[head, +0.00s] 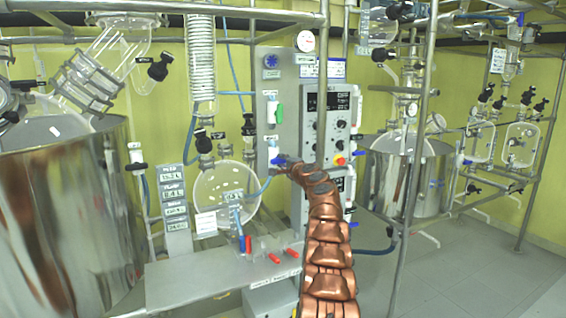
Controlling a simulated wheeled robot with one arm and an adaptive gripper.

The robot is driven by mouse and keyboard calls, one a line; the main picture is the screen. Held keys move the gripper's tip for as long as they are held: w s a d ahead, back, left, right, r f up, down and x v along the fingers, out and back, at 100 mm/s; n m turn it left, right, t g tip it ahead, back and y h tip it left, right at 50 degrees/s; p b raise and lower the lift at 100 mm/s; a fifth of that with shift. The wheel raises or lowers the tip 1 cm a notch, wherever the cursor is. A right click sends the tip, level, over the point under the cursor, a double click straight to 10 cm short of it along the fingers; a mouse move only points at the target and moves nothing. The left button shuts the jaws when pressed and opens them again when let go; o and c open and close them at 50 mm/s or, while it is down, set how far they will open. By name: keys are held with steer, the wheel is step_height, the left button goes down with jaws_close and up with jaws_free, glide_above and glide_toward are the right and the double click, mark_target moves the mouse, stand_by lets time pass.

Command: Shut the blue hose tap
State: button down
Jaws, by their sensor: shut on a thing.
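The blue hose tap (273,162) sits on the grey upright panel left of the control box, below a green-handled tap. My copper-coloured arm reaches up from the bottom of the head view, and my gripper (283,160) is at its far end, at the blue tap. The gripper is shut on the tap's handle. The fingers are small and dark here, and they hide part of the handle. A blue hose (262,187) curves from below the tap toward the round glass vessel. I cannot tell the handle's exact angle.
The control box (327,125) with knobs and a red stop button stands just right of the gripper. A metal post (322,85) rises close by. The round glass vessel (225,190) is left. A grey shelf (185,283) with red-handled taps (275,258) lies below. Floor is free at right.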

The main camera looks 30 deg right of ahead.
stand_by(0.3)
steer(key=c, duration=1)
jaws_free()
